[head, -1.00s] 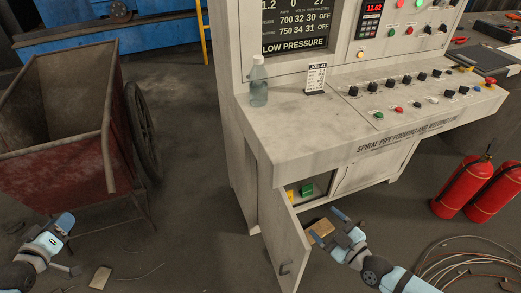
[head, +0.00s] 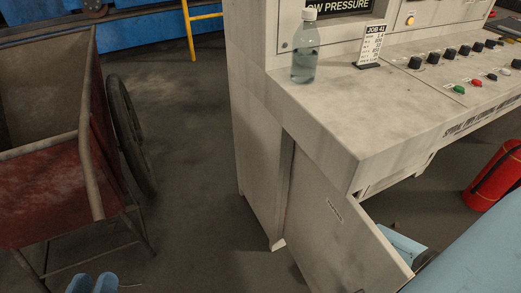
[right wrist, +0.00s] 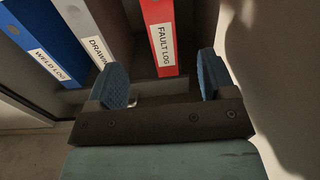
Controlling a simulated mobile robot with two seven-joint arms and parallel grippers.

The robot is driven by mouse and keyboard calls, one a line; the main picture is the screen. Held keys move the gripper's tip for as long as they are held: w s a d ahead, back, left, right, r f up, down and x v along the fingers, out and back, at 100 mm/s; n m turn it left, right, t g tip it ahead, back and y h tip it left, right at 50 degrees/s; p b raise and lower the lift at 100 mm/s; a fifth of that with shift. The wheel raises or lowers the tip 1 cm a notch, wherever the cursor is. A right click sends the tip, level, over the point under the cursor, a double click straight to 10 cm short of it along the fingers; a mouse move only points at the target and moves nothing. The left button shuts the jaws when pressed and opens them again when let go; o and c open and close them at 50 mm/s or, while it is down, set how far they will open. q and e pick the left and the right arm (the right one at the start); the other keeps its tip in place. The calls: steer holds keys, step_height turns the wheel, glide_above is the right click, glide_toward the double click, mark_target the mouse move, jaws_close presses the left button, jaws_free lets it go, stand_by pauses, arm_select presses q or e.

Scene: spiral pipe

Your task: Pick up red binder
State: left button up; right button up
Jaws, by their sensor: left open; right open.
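The red binder (right wrist: 159,35), labelled FAULT LOG, stands in the right wrist view just ahead of my right gripper (right wrist: 162,82). That gripper is open, with one blue finger to each side of the binder's line. The fingers look short of the binder, with a dark gap below its lower end. In the head view the right gripper is hidden behind the open cabinet door (head: 335,225), and the red binder does not show. My left gripper (head: 92,284) is open at the bottom left edge of the head view, only its fingertips visible.
A white binder (right wrist: 93,28) and a blue binder (right wrist: 38,40) stand left of the red one. A pale wall (right wrist: 290,80) is close on the right. The console (head: 350,110) holds a bottle (head: 305,50). A red cart (head: 50,195) stands left.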

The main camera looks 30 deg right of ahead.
steer(key=w+b, duration=0.1)
steer(key=w, duration=0.2)
steer(key=w+b, duration=0.1)
steer(key=w, duration=0.2)
steer(key=w+d+f+b, duration=0.1)
steer(key=w, duration=0.2)
steer(key=shift+d+f, duration=0.1)
steer(key=shift+w+b, duration=0.3)
steer(key=shift+w, duration=0.25)
steer(key=w+b, duration=0.1)
steer(key=w, duration=0.1)
steer(key=w+f+b, duration=0.1)
steer(key=w+b, duration=0.1)
steer(key=shift+w, duration=0.2)
steer(key=shift+w+d, duration=0.1)
steer(key=shift+w, duration=0.15)
arm_select(q)
steer(key=w+f+m, duration=0.1)
steer(key=a+f+m, duration=0.1)
steer(key=shift+w+a+f+m, duration=0.1)
steer(key=shift+w+f+m, duration=0.3)
arm_select(e)
steer(key=shift+r, duration=0.15)
steer(key=c, duration=1.4)
arm_select(q)
steer(key=shift+r, duration=0.15)
arm_select(e)
steer(key=shift+o, duration=0.2)
steer(key=shift+w+r, duration=0.1)
steer(key=shift+r, duration=0.1)
